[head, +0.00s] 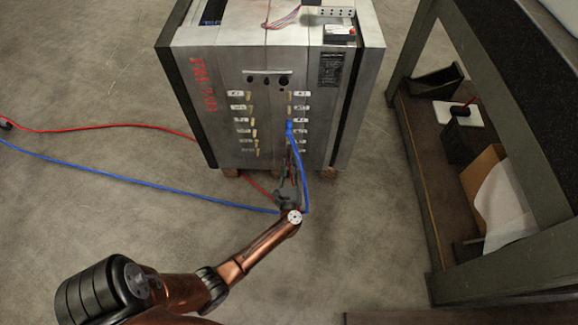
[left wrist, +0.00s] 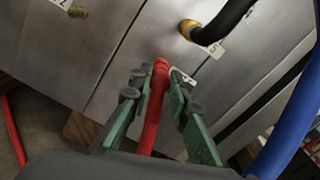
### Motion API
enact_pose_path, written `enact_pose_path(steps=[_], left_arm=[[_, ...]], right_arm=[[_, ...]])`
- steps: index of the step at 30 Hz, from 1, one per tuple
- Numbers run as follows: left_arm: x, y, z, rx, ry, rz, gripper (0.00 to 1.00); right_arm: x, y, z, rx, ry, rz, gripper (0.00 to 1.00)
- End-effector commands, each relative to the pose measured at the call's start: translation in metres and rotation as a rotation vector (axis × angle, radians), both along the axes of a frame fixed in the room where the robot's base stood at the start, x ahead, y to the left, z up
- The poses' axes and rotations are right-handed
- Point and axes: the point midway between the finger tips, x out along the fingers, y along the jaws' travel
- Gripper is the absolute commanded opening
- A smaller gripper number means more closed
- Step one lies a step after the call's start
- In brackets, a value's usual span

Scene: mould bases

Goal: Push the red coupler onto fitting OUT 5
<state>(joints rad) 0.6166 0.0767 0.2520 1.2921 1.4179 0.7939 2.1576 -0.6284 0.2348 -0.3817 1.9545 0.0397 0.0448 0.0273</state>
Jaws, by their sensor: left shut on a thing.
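The mould base (head: 272,135) is a grey metal block with labelled brass fittings in two columns on its front face. My left gripper (head: 289,182) is low in front of the right column. In the left wrist view its green fingers (left wrist: 156,98) are shut around the red coupler (left wrist: 160,68) and its red hose. The coupler points at the face beside a partly covered white label (left wrist: 182,76). The fitting behind it is hidden, so I cannot tell whether they touch. The right gripper is not in view.
A black hose (left wrist: 236,18) sits on a brass fitting near another label (left wrist: 217,49). A blue hose (left wrist: 290,125) runs down close on the right. Red (head: 90,128) and blue (head: 120,178) hoses cross the floor. A workbench with a lower shelf (head: 425,150) stands at right.

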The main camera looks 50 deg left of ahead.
Motion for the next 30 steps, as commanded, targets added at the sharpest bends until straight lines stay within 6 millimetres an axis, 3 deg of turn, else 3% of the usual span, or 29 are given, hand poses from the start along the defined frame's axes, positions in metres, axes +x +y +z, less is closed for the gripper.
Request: enact_pose_path(steps=[1, 2, 10, 16, 23, 30], left_arm=[[0.0006, 0.0014, 0.001, 0.001, -0.001, 0.001, 0.0], [0.0007, 0.0014, 0.0011, 0.001, -0.001, 0.001, 0.17], [0.0006, 0.0007, 0.0008, 0.0, -0.002, -0.001, 0.36], [0.0006, 0.0004, 0.0006, 0.0, -0.002, -0.001, 0.37], [0.0003, 0.0004, 0.0002, 0.0, 0.0, 0.0, 0.52], [0.0001, 0.0003, 0.0003, -0.001, -0.001, 0.0, 0.52]], right_arm=[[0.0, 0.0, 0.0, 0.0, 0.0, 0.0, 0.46], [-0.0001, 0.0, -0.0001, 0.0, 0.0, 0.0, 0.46], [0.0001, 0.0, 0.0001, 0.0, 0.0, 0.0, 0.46], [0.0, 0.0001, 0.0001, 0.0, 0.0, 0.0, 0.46], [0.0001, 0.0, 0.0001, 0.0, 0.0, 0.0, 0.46], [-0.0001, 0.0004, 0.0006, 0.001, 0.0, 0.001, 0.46]])
